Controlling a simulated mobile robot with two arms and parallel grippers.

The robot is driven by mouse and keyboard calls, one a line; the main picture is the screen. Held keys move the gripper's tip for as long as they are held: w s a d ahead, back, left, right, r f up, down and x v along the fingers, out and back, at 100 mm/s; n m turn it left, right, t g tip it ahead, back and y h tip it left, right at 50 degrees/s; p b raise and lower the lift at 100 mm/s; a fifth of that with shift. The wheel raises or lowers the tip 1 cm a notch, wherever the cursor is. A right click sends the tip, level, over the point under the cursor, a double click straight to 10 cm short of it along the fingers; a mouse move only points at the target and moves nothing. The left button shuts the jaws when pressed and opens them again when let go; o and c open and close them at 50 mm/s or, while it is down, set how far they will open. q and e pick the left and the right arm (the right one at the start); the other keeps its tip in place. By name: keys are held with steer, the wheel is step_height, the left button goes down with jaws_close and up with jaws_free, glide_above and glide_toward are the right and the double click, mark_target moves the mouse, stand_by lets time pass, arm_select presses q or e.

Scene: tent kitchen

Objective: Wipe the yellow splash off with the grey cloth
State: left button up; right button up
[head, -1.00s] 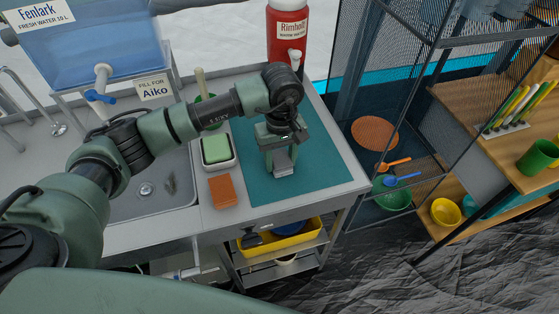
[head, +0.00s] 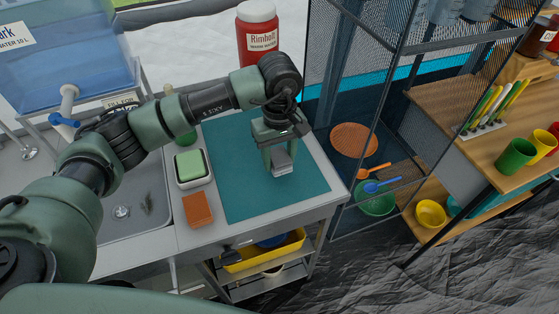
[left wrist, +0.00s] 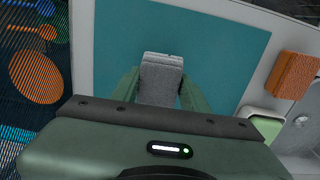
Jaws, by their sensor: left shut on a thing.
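My left gripper (head: 280,165) is shut on the grey cloth (head: 282,168), a small folded pad between its fingers. In the left wrist view the cloth (left wrist: 161,80) shows between the two green fingers, over the teal mat (left wrist: 225,60). The cloth is at or just above the teal mat (head: 235,190); I cannot tell whether it touches. I see no yellow splash on the bare parts of the mat; the area under the gripper and cloth is hidden. My right gripper is not in view.
An orange sponge (head: 197,209) and a green soap block in a white dish (head: 190,167) lie left of the mat, beside the sink (head: 130,215). A red water container (head: 258,35) stands behind. A mesh-sided rack (head: 365,110) stands close on the right.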

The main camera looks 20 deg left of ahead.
arm_select(q)
step_height(320, 180, up, 3)
steer(key=shift+w+d+f+p, duration=0.1)
steer(key=shift+w+f+p, duration=0.1)
steer(key=shift+p, duration=0.25)
steer(key=shift+s+r, duration=0.1)
steer(key=shift+r, duration=0.65)
